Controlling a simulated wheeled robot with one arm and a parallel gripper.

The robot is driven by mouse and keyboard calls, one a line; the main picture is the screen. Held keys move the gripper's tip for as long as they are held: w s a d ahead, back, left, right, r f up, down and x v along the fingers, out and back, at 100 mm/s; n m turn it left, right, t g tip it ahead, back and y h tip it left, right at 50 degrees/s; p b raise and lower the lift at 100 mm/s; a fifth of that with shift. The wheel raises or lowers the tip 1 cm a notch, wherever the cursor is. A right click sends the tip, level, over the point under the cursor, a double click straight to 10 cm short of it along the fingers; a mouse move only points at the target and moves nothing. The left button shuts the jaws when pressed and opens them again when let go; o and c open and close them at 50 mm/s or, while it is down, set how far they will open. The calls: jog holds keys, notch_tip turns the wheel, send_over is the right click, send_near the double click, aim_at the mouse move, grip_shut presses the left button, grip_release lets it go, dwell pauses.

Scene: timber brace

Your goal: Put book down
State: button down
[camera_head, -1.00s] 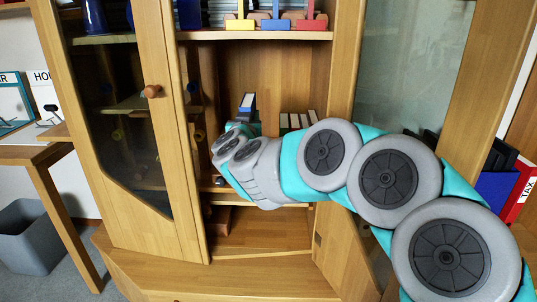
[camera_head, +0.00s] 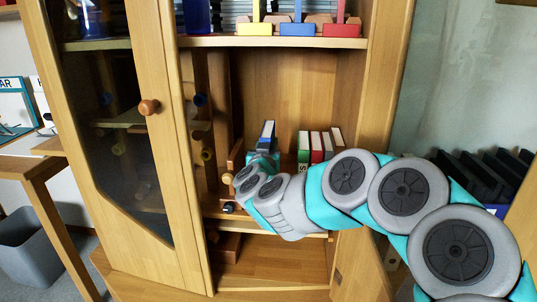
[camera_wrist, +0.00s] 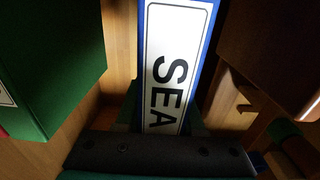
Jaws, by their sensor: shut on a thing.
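The blue book (camera_wrist: 210,25) has a white spine label reading SEA and stands upright in the wrist view. In the head view the book (camera_head: 267,131) shows its top above my gripper (camera_head: 263,150), in the open middle bay of the wooden cabinet. My gripper is shut on the book, and its dark edge shows at the bottom of the wrist view (camera_wrist: 150,153). The lower part of the book is hidden by my gripper. I cannot tell whether its base touches the shelf (camera_head: 240,218).
A row of upright books (camera_head: 318,147), green, red and others, stands right of the held book; a green book (camera_wrist: 45,60) is close on the left in the wrist view. Wooden racks with round-ended items (camera_head: 207,154) are left. The glass door (camera_head: 125,130) stands left.

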jog(key=shift+f, duration=1.45)
jog(key=c, duration=0.5)
grip_release()
jog(key=shift+s+a+b, duration=0.15)
jog(key=shift+s+b, duration=0.15)
jog(key=shift+s, duration=5.7)
